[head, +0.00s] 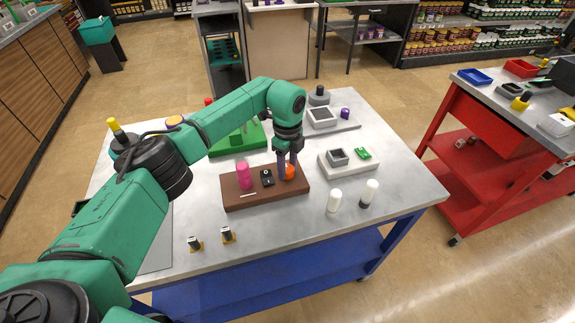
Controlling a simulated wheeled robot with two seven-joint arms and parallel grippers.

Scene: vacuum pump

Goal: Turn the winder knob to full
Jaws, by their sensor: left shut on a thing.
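A brown board (262,198) lies on the grey table. On it stand a pink cylinder (244,176), a small black block with a white mark (267,178) and an orange knob (291,172) at the right end. My left gripper (287,169) points down at the orange knob and is shut on it. Its fingers hide part of the knob. I cannot read any scale or setting, and which part is the winder is not marked clearly. My right gripper is not in view.
A green board (226,146) lies behind my left arm. A pale tray (347,168) holds a grey box and a green part. Two white bottles (334,201) stand near the front right, and two small dark pieces (227,235) at the front. A red cart (468,185) stands to the right.

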